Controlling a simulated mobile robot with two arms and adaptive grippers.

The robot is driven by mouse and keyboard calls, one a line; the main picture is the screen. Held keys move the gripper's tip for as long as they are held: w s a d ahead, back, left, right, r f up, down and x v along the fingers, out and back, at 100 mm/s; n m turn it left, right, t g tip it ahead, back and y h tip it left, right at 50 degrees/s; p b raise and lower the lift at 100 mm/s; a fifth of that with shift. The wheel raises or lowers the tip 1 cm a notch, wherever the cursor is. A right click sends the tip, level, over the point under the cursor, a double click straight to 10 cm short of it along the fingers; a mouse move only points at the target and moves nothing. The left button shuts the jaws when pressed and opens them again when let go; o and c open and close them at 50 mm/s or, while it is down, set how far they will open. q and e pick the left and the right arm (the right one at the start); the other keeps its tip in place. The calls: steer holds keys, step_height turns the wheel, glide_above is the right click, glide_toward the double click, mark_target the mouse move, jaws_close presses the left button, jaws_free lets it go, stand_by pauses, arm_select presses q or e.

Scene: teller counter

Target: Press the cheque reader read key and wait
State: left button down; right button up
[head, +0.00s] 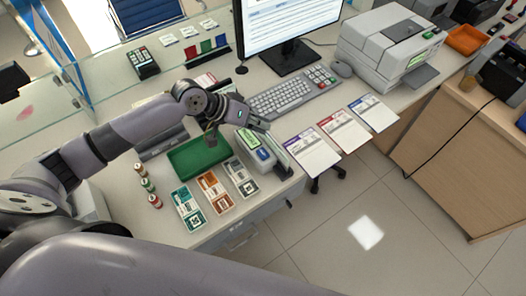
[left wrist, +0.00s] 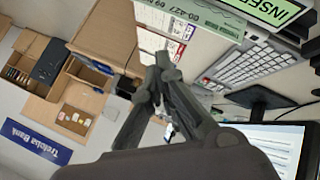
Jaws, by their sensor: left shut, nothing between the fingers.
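The cheque reader (head: 266,158) is a small pale grey unit near the counter's front edge, with a green display and a blue key (head: 262,154) on top. My left gripper (head: 264,125) is just behind and above the reader, its fingers closed and empty. In the left wrist view the closed fingertips (left wrist: 166,64) meet in mid-air. A green display reading "INSERT" (left wrist: 265,9) fills part of the top edge there. The blue key does not show clearly in that view, and I cannot see any contact. My right gripper is not in view.
A green tray (head: 190,160) and several banknote stacks (head: 213,191) lie left of the reader. A keyboard (head: 290,93) and monitor (head: 290,25) stand behind it. Form pads (head: 313,153) lie to the right. Small bottles (head: 148,184) stand at the left.

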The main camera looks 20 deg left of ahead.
arm_select(q)
steer(key=f+b, duration=0.1)
steer(key=b, duration=0.6)
glide_above(261, 151)
step_height(261, 151, down, 6)
steer(key=shift+w+r, duration=0.1)
steer(key=shift+f+b, duration=0.4)
steer(key=shift+f, duration=0.6)
steer(key=shift+f, duration=0.1)
steer(key=shift+f, duration=0.3)
